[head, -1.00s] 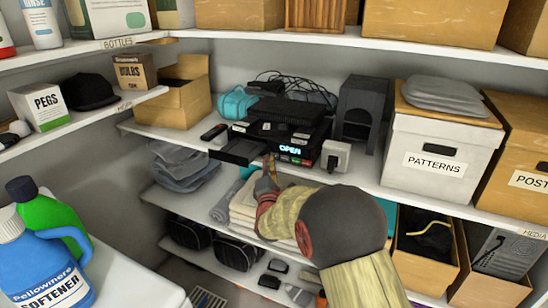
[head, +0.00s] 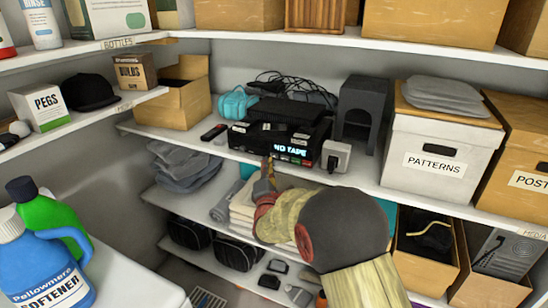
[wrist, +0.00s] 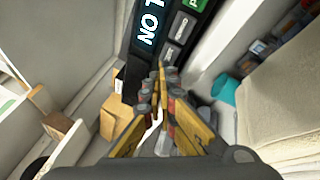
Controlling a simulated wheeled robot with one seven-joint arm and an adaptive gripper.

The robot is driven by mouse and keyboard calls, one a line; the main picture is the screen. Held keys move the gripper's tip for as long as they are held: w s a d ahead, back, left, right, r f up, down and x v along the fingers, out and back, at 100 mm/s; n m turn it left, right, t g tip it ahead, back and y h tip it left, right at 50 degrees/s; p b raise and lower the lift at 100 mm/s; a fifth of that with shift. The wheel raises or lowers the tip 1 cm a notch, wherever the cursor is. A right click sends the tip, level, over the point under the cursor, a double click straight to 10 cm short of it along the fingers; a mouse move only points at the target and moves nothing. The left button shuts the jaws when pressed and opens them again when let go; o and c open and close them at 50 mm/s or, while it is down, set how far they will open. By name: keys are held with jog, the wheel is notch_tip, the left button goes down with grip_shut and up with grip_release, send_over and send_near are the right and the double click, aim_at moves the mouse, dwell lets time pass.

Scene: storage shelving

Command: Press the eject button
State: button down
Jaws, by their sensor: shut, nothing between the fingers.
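A black tape deck (head: 256,139) stands on the middle shelf, its lit cyan display (head: 290,150) reading what looks like "NO TAPE". No tray sticks out of its front. A row of small buttons (head: 291,159) runs below the display, with a green and a red one among them. My gripper (head: 268,162) is shut and empty, its tips just in front of the deck's lower front edge. In the wrist view, the tips (wrist: 158,72) lie near grey labelled buttons (wrist: 176,52) and a green button (wrist: 196,4). I cannot tell whether they touch the deck; its eject label is not readable.
A white plug adapter (head: 336,156) stands right of the deck, with a dark grey housing (head: 362,112) behind it. A remote (head: 213,132) and a teal bundle (head: 238,103) lie to the left. A PATTERNS box (head: 434,160) stands farther right. Folded towels (head: 246,210) lie below.

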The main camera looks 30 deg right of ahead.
jog(key=shift+a, duration=0.1)
jog(key=s+a, duration=0.1)
jog(key=a, duration=0.1)
jog(key=s+a, duration=0.1)
jog(key=s, duration=0.1)
jog(key=shift+a+p, duration=0.3)
jog(key=shift+a, duration=0.1)
dwell(0.8)
